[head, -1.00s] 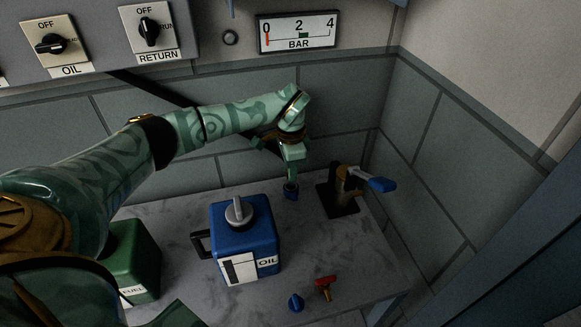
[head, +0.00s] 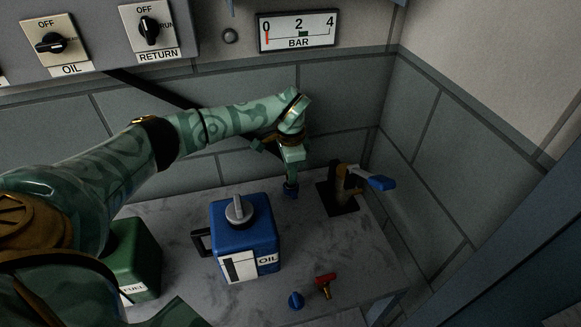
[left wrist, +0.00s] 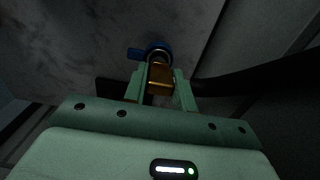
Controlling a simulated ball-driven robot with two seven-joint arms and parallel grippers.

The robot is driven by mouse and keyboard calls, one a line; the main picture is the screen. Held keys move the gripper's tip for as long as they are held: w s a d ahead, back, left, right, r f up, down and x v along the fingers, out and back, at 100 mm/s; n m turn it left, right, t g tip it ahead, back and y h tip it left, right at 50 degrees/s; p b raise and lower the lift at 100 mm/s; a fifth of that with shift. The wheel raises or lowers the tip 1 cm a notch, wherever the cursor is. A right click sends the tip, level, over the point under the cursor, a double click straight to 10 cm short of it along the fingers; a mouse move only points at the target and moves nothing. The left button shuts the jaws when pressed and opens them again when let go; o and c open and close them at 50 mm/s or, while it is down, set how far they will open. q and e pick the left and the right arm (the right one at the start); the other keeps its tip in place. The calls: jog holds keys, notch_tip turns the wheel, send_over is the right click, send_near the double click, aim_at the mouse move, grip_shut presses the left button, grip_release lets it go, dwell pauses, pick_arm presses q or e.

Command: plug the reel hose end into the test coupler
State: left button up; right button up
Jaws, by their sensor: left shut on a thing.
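My left gripper (head: 291,176) points down over the back of the marble bench. In the left wrist view its fingers are shut on a brass-coloured fitting, which I take for the hose end (left wrist: 160,77). A blue ring with a side tab (left wrist: 157,52) shows just beyond the fitting; I cannot tell whether it is part of it. This blue part also shows below the fingertips in the head view. A brass fitting with a blue lever (head: 377,183), on a black plate, stands to the right of the gripper, apart from it. I cannot tell for sure which part is the test coupler.
A blue oil can (head: 246,238) stands in front of the gripper, and a green fuel can (head: 133,262) at left. A small blue knob (head: 296,300) and a red-handled valve (head: 325,284) are near the front. A pressure gauge (head: 298,31) hangs on the wall.

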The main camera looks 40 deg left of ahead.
pick_arm(q)
jog(key=shift+f, duration=1.1)
jog(key=o, duration=1.1)
jog(key=shift+r, duration=0.1)
notch_tip(320, 180, up, 16)
jog(key=p, duration=0.4)
